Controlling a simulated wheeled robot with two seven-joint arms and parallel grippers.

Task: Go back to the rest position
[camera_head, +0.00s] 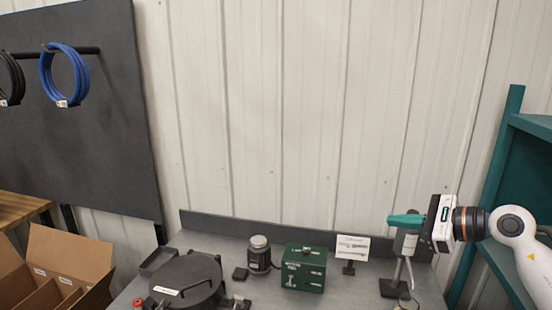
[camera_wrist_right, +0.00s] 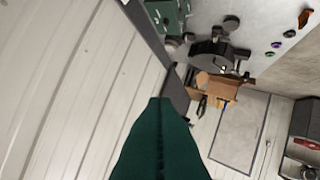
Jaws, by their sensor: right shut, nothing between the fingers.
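My right gripper (camera_head: 392,219) is at the right of the head view, with its teal fingers pointing left. The fingers are together and hold nothing. In the right wrist view the teal fingers (camera_wrist_right: 160,104) show as one closed wedge. The gripper appears in front of or above a grey device on a stand (camera_head: 404,242), and I cannot tell how far apart they are. My left gripper is in neither view.
The grey bench (camera_head: 215,248) carries a round black lidded unit (camera_head: 186,280), a jar (camera_head: 259,256), a green box (camera_head: 304,268) and a small sign (camera_head: 352,247). A teal shelf (camera_head: 497,200) stands right. An open cardboard box (camera_head: 70,256) sits left.

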